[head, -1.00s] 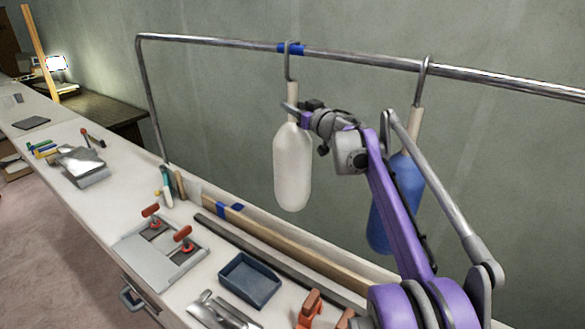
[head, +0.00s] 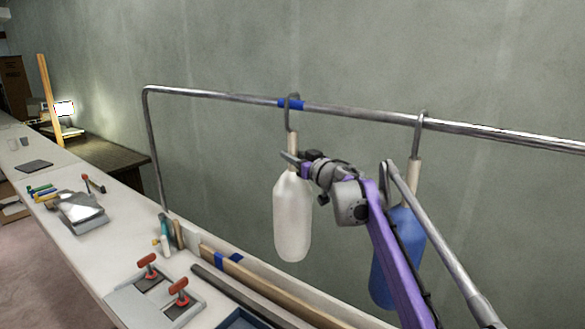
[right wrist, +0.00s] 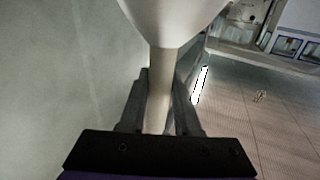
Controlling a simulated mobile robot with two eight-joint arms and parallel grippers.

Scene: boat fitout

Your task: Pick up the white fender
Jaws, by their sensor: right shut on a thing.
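The white fender (head: 293,222) hangs upright in the head view, its hook over the metal rail (head: 215,97) at a blue tape mark (head: 291,104). My right gripper (head: 291,160) is shut on the narrow neck of the white fender, just above its wide body. In the right wrist view the two fingers (right wrist: 160,105) lie on either side of the pale neck, and the fender's white body (right wrist: 175,18) fills the top. My left gripper is not in view.
A blue fender (head: 392,262) hangs from the same rail to the right, partly behind my right arm. Below is a long bench (head: 95,262) with a clamp plate (head: 155,298), wooden strips (head: 265,288) and tools. The wall stands close behind the rail.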

